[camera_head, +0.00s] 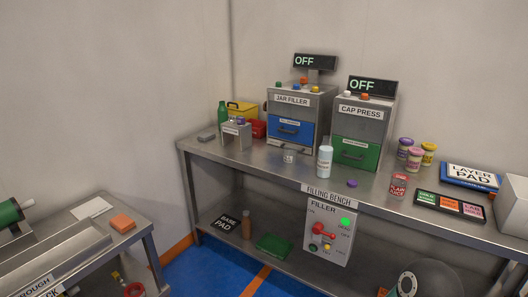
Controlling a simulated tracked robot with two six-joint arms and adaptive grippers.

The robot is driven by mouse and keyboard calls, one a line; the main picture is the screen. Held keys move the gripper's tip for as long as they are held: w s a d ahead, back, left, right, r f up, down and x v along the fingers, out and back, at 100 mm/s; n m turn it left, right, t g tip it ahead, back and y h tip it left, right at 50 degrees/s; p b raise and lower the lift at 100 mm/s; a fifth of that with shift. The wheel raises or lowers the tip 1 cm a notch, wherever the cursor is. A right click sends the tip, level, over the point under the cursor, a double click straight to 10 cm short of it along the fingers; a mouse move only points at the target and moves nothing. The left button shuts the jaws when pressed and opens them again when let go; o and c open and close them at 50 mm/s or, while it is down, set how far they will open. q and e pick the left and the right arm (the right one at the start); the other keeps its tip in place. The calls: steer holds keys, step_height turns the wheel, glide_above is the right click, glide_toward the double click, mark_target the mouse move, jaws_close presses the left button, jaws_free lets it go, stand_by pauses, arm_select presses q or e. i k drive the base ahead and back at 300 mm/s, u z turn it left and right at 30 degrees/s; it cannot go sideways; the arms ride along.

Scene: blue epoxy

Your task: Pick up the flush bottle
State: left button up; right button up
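A clear and white bottle (325,158) with a small label stands upright on the filling bench (235,160), in front of the gap between the jar filler and the cap press. Its label is too small to read, so I cannot tell for sure that it is the flush bottle. A green bottle (223,113) stands at the bench's back left. Neither of my grippers shows in the head view.
The jar filler (293,100) and cap press (361,112) stand behind the clear bottle. A small glass jar (289,156) and a purple cap (352,183) are near it. Several lidded jars, pads and a box (512,205) occupy the right. A lower bench (150,228) stands left.

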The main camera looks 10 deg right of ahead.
mark_target(326, 150)
steer(key=u, duration=0.15)
steer(key=i, duration=1.85)
steer(key=z, duration=0.95)
steer(key=k, duration=0.9)
steer(key=z, duration=0.15)
steer(key=i, duration=0.9)
steer(key=u, duration=0.1)
